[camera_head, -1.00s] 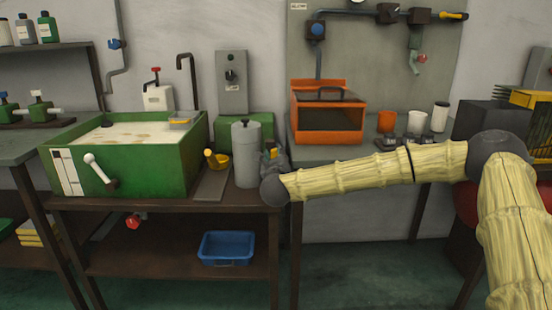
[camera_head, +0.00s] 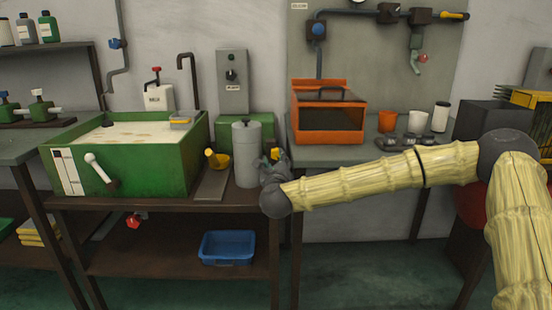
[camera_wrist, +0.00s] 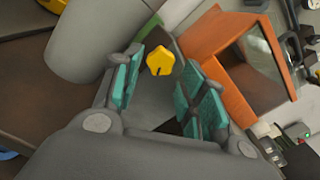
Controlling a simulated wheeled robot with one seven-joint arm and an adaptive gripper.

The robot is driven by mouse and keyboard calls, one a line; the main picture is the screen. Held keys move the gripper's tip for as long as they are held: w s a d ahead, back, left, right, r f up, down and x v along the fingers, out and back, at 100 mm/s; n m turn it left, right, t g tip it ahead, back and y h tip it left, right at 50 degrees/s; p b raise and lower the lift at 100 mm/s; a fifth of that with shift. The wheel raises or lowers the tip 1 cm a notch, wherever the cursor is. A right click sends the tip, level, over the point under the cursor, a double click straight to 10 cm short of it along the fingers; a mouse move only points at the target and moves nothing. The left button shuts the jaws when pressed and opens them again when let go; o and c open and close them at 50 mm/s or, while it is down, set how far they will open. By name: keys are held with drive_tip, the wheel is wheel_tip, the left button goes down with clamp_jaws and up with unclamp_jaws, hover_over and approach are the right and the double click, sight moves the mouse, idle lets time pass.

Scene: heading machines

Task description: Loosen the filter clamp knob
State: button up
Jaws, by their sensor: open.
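A small yellow lobed knob (camera_wrist: 160,61) shows in the wrist view, between and just beyond the fingers of my open gripper (camera_wrist: 163,88). The teal finger pads are on either side of it, and I see no grip on it. In the head view the yellow knob (camera_head: 274,154) is partly hidden behind my gripper (camera_head: 274,168). My gripper is at the right side of a grey lidded cylinder (camera_head: 247,160) on the bench. The cylinder (camera_wrist: 90,35) also fills the upper left of the wrist view. What the knob is mounted on is mostly hidden.
An orange open-fronted box (camera_head: 329,118) stands to the right. A blue tray (camera_head: 228,246) sits on the lower shelf.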

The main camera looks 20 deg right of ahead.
drive_tip(key=v, duration=0.7)
drive_tip(key=s+a+f+n+g+y, duration=0.2)
drive_tip(key=s+a+f+n, duration=0.25)
drive_tip(key=f, duration=0.45)
drive_tip(key=s+a+f+n+g+y, duration=0.1)
drive_tip(key=s+a+f+n+y, duration=0.3)
drive_tip(key=f, duration=0.5)
drive_tip(key=s+a+f+n+g+y, duration=0.1)
drive_tip(key=s+a+f+n+g, duration=0.15)
drive_tip(key=a+f+n, duration=0.55)
drive_tip(key=s+d+f+n+g, duration=0.3)
drive_tip(key=s+f+n+g, duration=0.15)
drive_tip(key=s+f, duration=1)
drive_tip(key=s+d+f+n+g+h, duration=0.15)
drive_tip(key=s+d+f+n, duration=0.25)
drive_tip(key=s, duration=0.4)
drive_tip(key=s+d+f+n+g, duration=0.3)
drive_tip(key=s+d+f+n, duration=0.1)
drive_tip(key=s, duration=0.5)
drive_tip(key=s+d+f+n+g, duration=0.3)
drive_tip(key=s+d+f+n, duration=0.15)
drive_tip(key=s, duration=0.35)
wheel_tip(320, 180, up, 26)
drive_tip(key=p, duration=2.6)
drive_tip(key=shift+s+d, duration=0.15)
drive_tip(key=shift+s, duration=0.15)
